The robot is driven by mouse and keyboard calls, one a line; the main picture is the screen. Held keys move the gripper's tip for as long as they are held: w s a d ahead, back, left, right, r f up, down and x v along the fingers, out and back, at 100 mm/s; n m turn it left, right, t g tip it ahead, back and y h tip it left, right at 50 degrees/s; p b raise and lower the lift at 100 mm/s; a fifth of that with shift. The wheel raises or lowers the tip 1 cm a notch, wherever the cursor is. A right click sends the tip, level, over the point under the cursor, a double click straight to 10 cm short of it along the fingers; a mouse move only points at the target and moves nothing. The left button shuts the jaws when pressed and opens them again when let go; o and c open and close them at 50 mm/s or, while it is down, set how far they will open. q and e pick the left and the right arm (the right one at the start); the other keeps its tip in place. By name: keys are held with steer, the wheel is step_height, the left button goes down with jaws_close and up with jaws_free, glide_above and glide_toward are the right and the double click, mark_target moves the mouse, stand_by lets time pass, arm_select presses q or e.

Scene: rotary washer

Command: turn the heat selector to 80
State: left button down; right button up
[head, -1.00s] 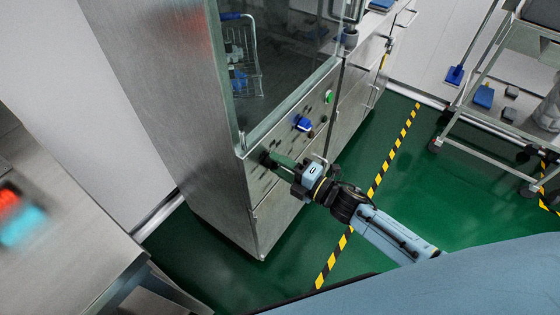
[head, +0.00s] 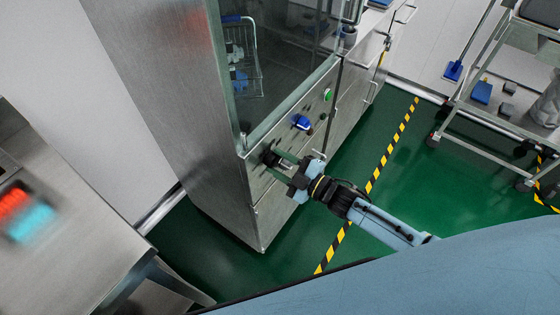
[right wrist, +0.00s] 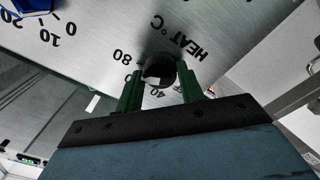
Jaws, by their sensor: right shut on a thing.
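The heat selector, a small black round knob (right wrist: 158,68), sits on the steel washer front beside the printed words HEAT °C. The numbers 80 and 40 can be read around it, and another is partly hidden. A pale mark shows on the knob's lower side; its exact setting is unclear. My right gripper (right wrist: 160,85) has its two green fingers on either side of the knob, shut on it. In the head view my right gripper (head: 277,163) reaches the knob (head: 269,156) at the low left end of the control panel. My left gripper is not in view.
A blue knob (head: 301,122) with its own scale and a green button (head: 327,95) sit farther along the panel. The washer's glass window (head: 285,60) is above. A steel table (head: 70,230) stands at left, a trolley (head: 485,120) at right. Green floor lies between.

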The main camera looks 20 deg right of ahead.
steer(key=shift+s+f+m, duration=0.1)
steer(key=shift+m, duration=0.2)
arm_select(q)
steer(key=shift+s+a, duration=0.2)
arm_select(e)
steer(key=o, duration=1)
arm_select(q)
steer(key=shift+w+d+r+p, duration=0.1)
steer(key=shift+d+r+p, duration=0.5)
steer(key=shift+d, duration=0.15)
arm_select(e)
steer(key=v, duration=1.3)
steer(key=shift+s+d, duration=0.1)
steer(key=shift+d, duration=0.05)
